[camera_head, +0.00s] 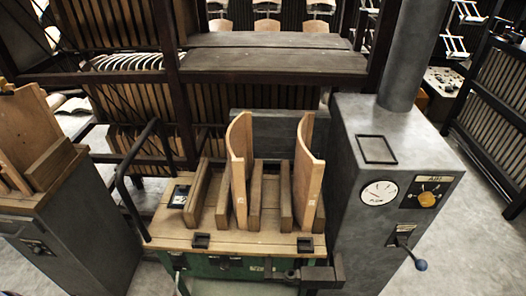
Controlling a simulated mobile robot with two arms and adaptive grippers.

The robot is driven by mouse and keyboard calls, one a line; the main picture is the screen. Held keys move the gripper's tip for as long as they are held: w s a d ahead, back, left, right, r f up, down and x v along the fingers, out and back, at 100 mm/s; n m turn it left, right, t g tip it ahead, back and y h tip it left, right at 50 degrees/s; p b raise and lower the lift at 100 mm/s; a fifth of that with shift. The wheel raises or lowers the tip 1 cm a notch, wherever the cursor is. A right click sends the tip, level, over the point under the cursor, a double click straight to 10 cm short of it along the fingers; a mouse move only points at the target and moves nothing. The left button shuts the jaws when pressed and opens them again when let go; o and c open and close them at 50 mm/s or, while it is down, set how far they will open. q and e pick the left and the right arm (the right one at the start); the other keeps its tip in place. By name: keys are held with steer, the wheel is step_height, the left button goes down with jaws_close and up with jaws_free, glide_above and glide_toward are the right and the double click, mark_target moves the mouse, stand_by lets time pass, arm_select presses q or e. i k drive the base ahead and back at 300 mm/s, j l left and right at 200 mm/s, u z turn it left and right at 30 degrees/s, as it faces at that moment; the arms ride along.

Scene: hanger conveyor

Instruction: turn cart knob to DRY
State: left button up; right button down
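A wooden-topped green cart (224,240) stands at the centre, with upright curved boards in its slots. A small dark fitting (225,262) is on its green front face, too small to read. To its right, a grey cabinet (350,230) carries a panel with an orange-yellow knob (428,199). A label above the knob is too small to read surely, and I cannot make out the word DRY or the pointer's setting. I cannot tell which of these is the cart knob. Neither of my grippers is in view.
The grey cabinet has a round white gauge (380,192) and a lever with a blue ball (420,265). A bent dark handrail (131,185) rises at the cart's left. Another grey cabinet (85,225) stands at far left. Floor (470,245) is clear at right.

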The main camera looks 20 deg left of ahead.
mark_target(225, 266)
steer(key=u, duration=1)
